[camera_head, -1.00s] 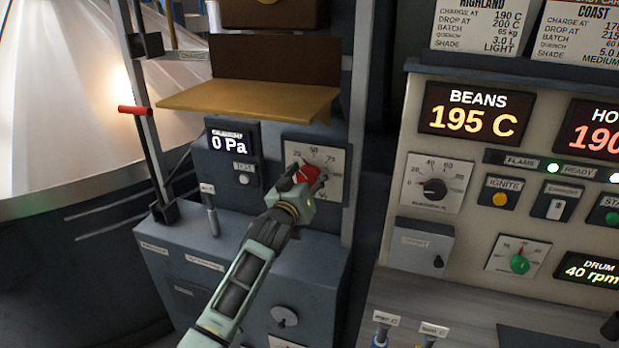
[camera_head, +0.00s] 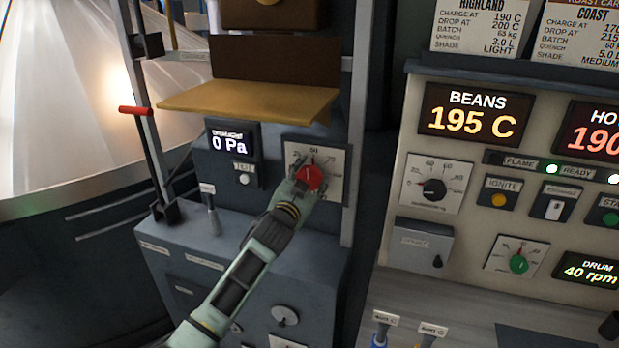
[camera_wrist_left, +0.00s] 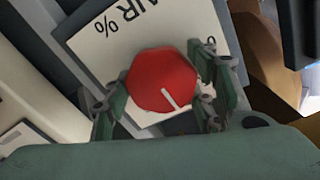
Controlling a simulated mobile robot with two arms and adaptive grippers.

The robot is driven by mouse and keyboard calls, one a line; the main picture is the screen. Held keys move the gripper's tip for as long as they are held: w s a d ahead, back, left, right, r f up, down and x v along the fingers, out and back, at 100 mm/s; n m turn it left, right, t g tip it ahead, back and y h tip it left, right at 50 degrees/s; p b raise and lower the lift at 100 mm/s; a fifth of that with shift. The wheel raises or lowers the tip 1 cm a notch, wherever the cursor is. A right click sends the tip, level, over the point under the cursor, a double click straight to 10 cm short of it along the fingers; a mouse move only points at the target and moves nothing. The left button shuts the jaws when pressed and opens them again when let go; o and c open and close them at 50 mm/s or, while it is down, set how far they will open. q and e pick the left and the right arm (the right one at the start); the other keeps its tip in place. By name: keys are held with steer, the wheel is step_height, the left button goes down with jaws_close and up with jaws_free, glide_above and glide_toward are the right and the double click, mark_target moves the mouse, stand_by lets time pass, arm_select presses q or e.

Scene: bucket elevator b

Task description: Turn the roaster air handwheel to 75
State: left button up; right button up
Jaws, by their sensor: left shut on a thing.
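The red roaster air handwheel (camera_head: 310,177) sits on a white scale plate (camera_head: 331,163) with percent marks, on the grey cabinet. My left gripper (camera_head: 304,182) is shut on the handwheel. In the left wrist view the red handwheel (camera_wrist_left: 162,80) lies between the two green fingers (camera_wrist_left: 160,92), and a white pointer line shows on its face. The plate there reads "AIR %". The gripper hides part of the scale in the head view, so I cannot read the setting exactly. My right gripper is not in view.
A yellow-brown shelf (camera_head: 250,100) juts out above the handwheel. A draught display (camera_head: 234,143) reading 0 Pa and a small lever (camera_head: 211,212) are on its left. A grey upright (camera_head: 354,130) and the control panel (camera_head: 440,150) stand on its right.

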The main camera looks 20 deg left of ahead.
arm_select(q)
steer(key=m, duration=0.5)
steer(key=shift+m, duration=0.3)
steer(key=shift+d+f+m+p, duration=0.15)
steer(key=shift+m+p, duration=0.25)
steer(key=shift+m, duration=1.4)
steer(key=shift+f, duration=0.1)
steer(key=o, duration=1.1)
steer(key=shift+o, duration=0.2)
steer(key=shift+s, duration=0.1)
steer(key=s, duration=1.1)
steer(key=shift+s+a, duration=0.25)
steer(key=shift+s, duration=0.15)
